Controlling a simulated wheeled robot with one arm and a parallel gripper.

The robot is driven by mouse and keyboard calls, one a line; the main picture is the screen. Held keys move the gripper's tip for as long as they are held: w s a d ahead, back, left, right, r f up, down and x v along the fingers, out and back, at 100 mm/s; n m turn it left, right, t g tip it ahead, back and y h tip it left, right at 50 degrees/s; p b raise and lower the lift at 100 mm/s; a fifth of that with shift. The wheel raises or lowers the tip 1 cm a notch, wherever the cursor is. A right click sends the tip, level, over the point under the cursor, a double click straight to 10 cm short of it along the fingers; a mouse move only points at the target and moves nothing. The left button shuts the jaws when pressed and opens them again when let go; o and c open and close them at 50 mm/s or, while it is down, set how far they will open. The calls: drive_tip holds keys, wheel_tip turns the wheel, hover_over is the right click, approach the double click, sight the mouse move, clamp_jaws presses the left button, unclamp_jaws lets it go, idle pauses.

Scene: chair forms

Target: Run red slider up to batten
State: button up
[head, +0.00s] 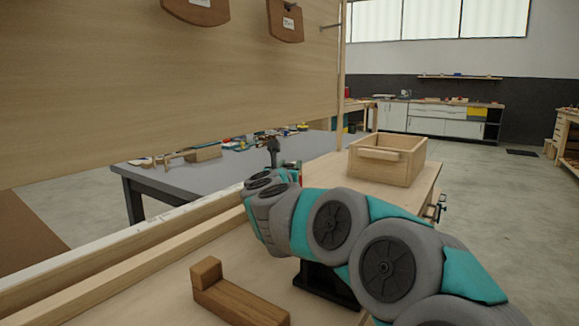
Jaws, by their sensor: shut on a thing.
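My arm reaches forward over the light wooden bench, and my gripper (274,160) is at its far end, mostly hidden behind my own wrist. Only a dark upright part of it shows. A small patch of red, the red slider (298,165), shows just right of the gripper, which is shut on it. The contact itself is hidden. A long pale wooden rail with a white marked strip (150,236) runs along the bench's left edge towards the gripper. I cannot make out the batten for certain.
A wooden L-shaped block (238,298) lies on the near bench top. An open wooden box (388,158) stands at the bench's far right. A grey table (150,175) with clutter stands beyond the rail. A large wooden panel (200,80) hangs across the upper left.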

clamp_jaws()
drive_tip(key=shift+a, duration=0.1)
idle(0.7)
drive_tip(key=shift+s+a+b, duration=0.6)
drive_tip(key=shift+s+b, duration=0.05)
drive_tip(key=shift+s, duration=0.3)
drive_tip(key=shift+s+a+b, duration=0.55)
drive_tip(key=shift+s+b, duration=0.1)
drive_tip(key=shift+s, duration=0.3)
drive_tip(key=o, duration=1)
unclamp_jaws()
drive_tip(key=shift+c, duration=0.2)
